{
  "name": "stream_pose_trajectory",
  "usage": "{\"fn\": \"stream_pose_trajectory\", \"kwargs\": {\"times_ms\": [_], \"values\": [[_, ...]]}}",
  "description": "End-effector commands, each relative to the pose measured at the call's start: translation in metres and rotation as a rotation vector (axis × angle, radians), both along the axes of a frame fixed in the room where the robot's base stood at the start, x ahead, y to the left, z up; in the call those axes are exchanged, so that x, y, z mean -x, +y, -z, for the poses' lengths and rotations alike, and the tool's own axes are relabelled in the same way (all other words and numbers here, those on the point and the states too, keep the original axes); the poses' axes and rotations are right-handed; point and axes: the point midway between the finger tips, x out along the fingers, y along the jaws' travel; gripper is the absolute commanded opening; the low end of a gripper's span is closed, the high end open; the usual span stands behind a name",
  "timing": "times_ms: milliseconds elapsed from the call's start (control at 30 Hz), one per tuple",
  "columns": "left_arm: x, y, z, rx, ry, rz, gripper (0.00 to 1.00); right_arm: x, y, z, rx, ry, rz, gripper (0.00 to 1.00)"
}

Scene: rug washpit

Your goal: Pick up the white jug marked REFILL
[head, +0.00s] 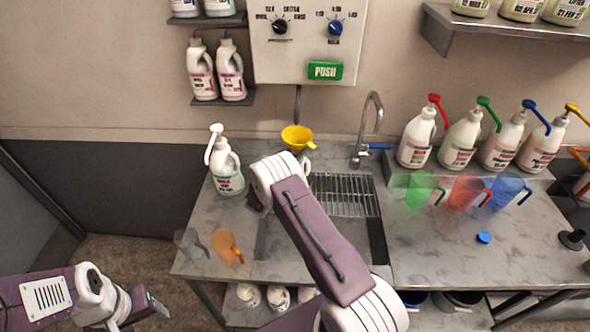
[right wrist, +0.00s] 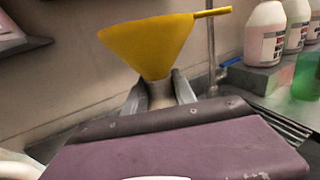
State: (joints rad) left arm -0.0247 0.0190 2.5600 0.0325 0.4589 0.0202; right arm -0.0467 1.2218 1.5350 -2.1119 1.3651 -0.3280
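No REFILL marking is readable in either view. A white jug with a pump top (head: 227,172) stands at the counter's back left; its label is too small to read. A yellow funnel (head: 297,137) sits upright behind my right arm, left of the tap, and what is under it is mostly hidden. In the right wrist view the funnel (right wrist: 150,45) rises beyond my right gripper (right wrist: 160,92), whose fingers are on either side of a pale neck below it; whether they touch is unclear. My left gripper (head: 150,306) is low at the left, away from the counter.
A sink with a wire rack (head: 345,195) lies under my right arm. A grey cup (head: 190,243) and orange cup (head: 227,246) stand at the front left. Several pump bottles (head: 416,140) and green, red and blue jugs (head: 422,188) stand at the right.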

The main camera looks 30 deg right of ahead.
Motion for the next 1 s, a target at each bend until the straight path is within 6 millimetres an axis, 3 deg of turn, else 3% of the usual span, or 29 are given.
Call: {"fn": "stream_pose_trajectory", "kwargs": {"times_ms": [33,67,100,1000], "values": [[0.0,0.0,0.0,0.0,0.0,0.0,0.61,-0.0002,0.0003,-0.0002,0.0,0.0,-0.001,0.1],[0.0,0.0,0.0,0.0,0.0,0.0,0.61,-0.0001,0.0003,-0.0002,0.0,0.0,-0.001,0.02],[0.0,0.0,0.0,0.0,0.0,0.0,0.61,-0.0001,0.0003,-0.0003,0.0,0.0,-0.001,0.0],[0.0,0.0,-0.0001,0.0,0.0,0.0,0.61,0.0,0.0001,-0.0006,0.001,-0.001,0.0,0.0]]}}
